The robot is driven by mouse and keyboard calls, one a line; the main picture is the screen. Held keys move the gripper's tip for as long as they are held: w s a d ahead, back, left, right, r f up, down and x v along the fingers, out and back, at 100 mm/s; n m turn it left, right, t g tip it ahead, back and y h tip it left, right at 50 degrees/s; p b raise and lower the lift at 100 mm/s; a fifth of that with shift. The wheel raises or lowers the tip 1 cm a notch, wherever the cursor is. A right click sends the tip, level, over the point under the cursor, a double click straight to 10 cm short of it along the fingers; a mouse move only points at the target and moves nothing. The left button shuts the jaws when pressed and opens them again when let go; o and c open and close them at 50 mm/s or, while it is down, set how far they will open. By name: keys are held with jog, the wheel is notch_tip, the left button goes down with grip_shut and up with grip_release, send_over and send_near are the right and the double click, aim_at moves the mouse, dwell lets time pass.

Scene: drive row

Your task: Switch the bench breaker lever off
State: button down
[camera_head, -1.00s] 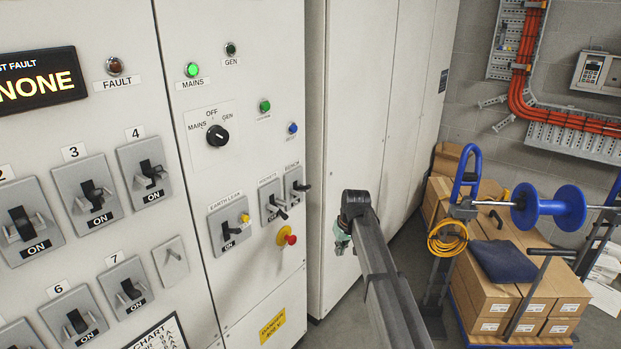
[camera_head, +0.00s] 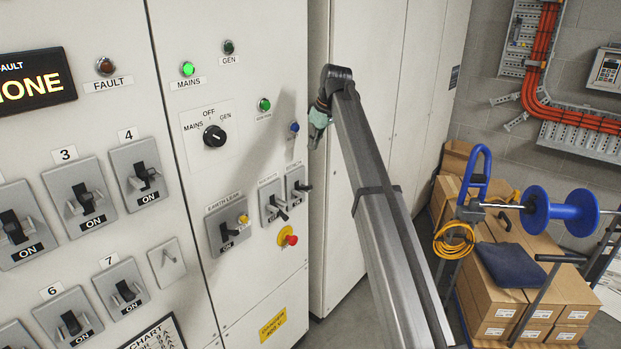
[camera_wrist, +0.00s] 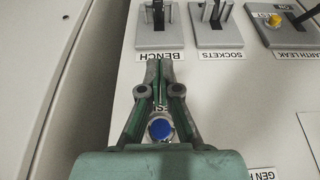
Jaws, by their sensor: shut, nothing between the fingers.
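The bench breaker (camera_head: 297,183) is a grey plate with a black lever at the right edge of the panel. Its lever sticks out to the right in the head view. In the wrist view, which is upside down, the bench breaker (camera_wrist: 159,38) with its BENCH label is at the top, beyond my fingertips. My gripper (camera_head: 316,140) is above the breaker, apart from it, in the head view. In the wrist view my gripper (camera_wrist: 160,65) is shut and empty, its tips pointing toward the BENCH label. A blue push button (camera_wrist: 161,128) shows between the finger linkages.
The sockets breaker (camera_head: 273,203) stands close beside the bench one, with the earth leak breaker (camera_head: 228,232) further left. A red emergency knob (camera_head: 291,240) sticks out below. A rotary switch (camera_head: 214,136) is up left. Boxes (camera_head: 500,300) stand on the floor at right.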

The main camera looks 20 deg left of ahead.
jog(key=p, duration=0.4)
send_over(310, 186)
jog(key=a, duration=0.2)
jog(key=f, duration=0.6)
jog(key=w+f, duration=0.1)
jog(key=f, duration=0.2)
jog(key=shift+d+f, duration=0.15)
jog(key=shift+s+d+f+p, duration=0.2)
jog(key=shift+d+f, duration=0.1)
jog(key=shift+f, duration=0.25)
jog(key=shift+s+d+f+p, duration=0.15)
jog(key=shift+d+f, duration=0.1)
jog(key=shift+f, duration=0.3)
jog(key=shift+d+f, duration=0.25)
jog(key=shift+f, duration=0.6)
jog(key=shift+f, duration=0.1)
